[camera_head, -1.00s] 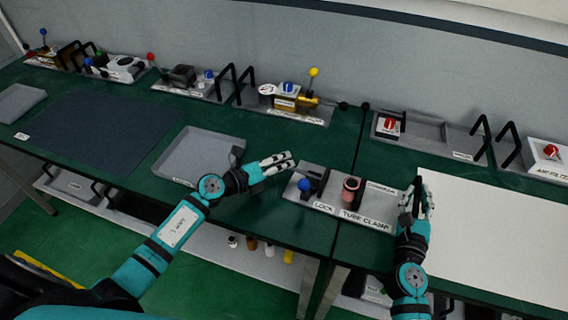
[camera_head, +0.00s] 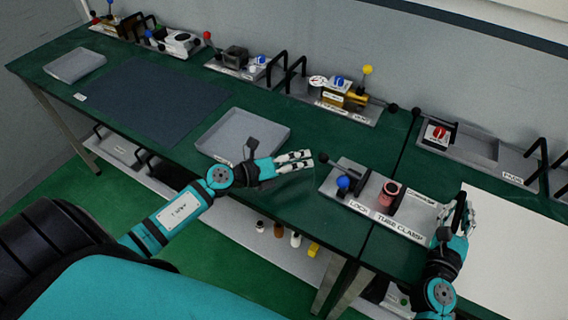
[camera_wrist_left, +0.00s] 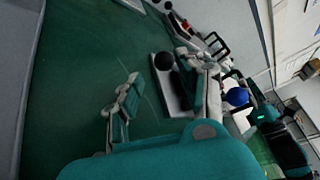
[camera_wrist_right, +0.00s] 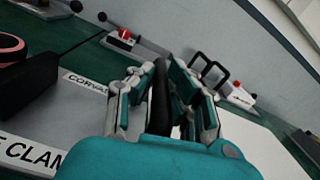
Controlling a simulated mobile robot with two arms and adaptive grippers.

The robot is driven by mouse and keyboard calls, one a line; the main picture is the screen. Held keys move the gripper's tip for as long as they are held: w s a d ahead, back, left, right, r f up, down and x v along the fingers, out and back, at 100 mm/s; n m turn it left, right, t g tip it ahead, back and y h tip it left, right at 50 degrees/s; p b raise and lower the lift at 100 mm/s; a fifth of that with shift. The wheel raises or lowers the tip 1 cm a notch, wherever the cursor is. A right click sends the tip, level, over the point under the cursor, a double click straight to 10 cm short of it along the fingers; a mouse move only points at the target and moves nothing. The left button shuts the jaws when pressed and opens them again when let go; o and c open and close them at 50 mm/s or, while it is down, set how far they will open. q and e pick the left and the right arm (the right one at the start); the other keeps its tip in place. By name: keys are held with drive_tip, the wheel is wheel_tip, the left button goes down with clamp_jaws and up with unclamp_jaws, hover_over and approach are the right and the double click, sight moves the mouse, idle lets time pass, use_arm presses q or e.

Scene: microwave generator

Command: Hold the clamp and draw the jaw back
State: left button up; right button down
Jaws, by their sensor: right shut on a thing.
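The tube clamp (camera_head: 408,228) is a grey tray-like fixture labelled "TUBE CLAMP" and "LOCK" at the table's front edge. It carries a blue ball knob (camera_head: 343,182) on the left and a pink ring-shaped piece (camera_head: 389,194) in the middle; the ring is partly cut off in the right wrist view (camera_wrist_right: 10,46). My right gripper (camera_head: 468,208) is shut on an upright black handle (camera_wrist_right: 158,98) at the clamp's right end. My left gripper (camera_head: 308,158) is open and empty, just left of the clamp, its fingers spread in the left wrist view (camera_wrist_left: 160,95).
A grey tray (camera_head: 240,133) lies behind my left gripper. A white sheet (camera_head: 520,255) covers the table right of the clamp. Several fixtures with black handles line the back, including one with a yellow ball (camera_head: 367,70). Green tabletop is clear around the clamp's left end.

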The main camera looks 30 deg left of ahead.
use_arm(q)
drive_tip(key=v, duration=0.5)
drive_tip(key=shift+a, duration=0.1)
use_arm(e)
drive_tip(key=shift+d+f, duration=0.15)
drive_tip(key=shift+f, duration=0.25)
use_arm(q)
drive_tip(key=shift+f, duration=0.1)
use_arm(e)
drive_tip(key=c, duration=1.2)
unclamp_jaws()
